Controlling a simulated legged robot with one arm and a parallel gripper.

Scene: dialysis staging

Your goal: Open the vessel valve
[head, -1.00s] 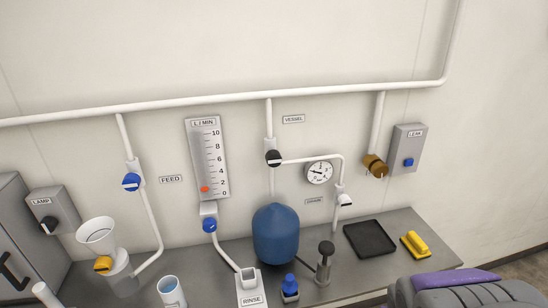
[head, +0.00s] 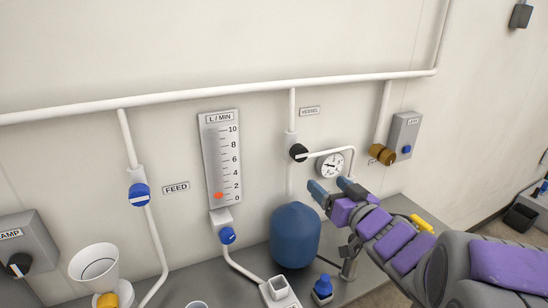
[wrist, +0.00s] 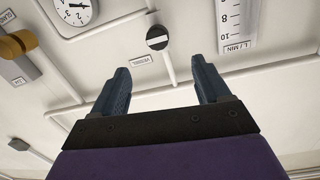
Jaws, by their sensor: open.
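The vessel valve (head: 298,152) is a round black knob with a white bar, on the white pipe below the VESSEL label (head: 310,111). Its bar looks roughly crosswise to the upright pipe. It also shows in the wrist view (wrist: 157,38), upside down, beyond and between the fingertips. My gripper (head: 334,187) is open and empty, below and to the right of the knob in the head view, apart from it. In the wrist view my gripper (wrist: 158,72) shows two blue-grey fingers spread wide. The blue vessel (head: 295,236) stands on the counter below the valve.
A round gauge (head: 330,165) sits right of the valve, close to my gripper. A brown fitting (head: 382,154) and LEAK box (head: 405,136) are farther right. The flow meter (head: 221,160) and blue feed valve (head: 138,195) are left. The wall above the pipe is clear.

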